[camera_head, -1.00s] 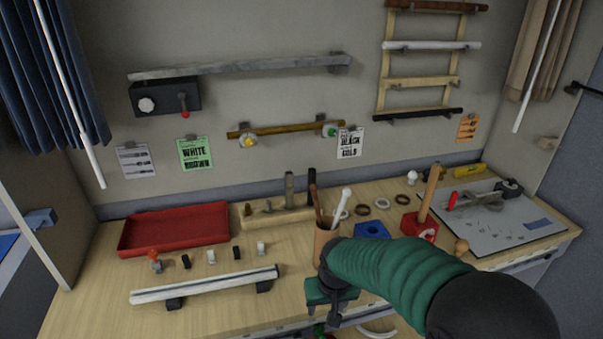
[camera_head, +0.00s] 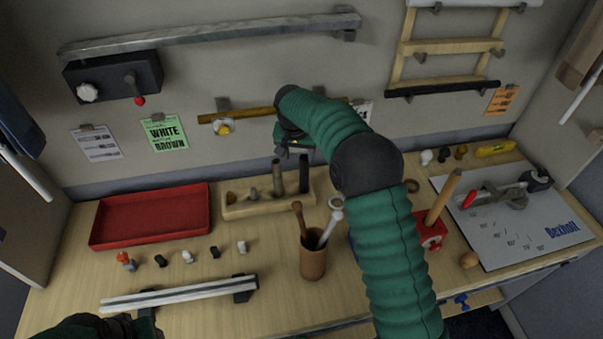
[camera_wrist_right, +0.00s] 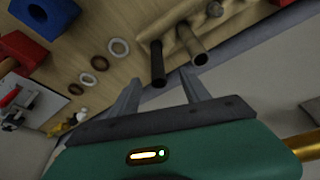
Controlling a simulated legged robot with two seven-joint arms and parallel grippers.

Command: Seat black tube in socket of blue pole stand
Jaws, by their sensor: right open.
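The black tube (camera_head: 304,174) stands upright in a wooden rack (camera_head: 236,211), beside a dark grey tube and a shorter one. It also shows in the right wrist view (camera_wrist_right: 158,64), its end between the open fingers, with no grip on it. My right gripper (camera_head: 291,151) is open and empty, just above the tubes near the wall. Its fingers show in the right wrist view (camera_wrist_right: 160,92). The blue pole stand (camera_wrist_right: 22,48) shows in the right wrist view; in the head view my right arm hides most of it. My left gripper (camera_head: 146,324) is at the bottom left, its jaws unclear.
A brown cup (camera_head: 313,262) with two sticks stands in front of the rack. A red block (camera_head: 431,235) holding a wooden rod is right of my right arm. A red tray (camera_head: 150,214) lies left. A pale bar (camera_head: 180,292) on black supports lies at the front.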

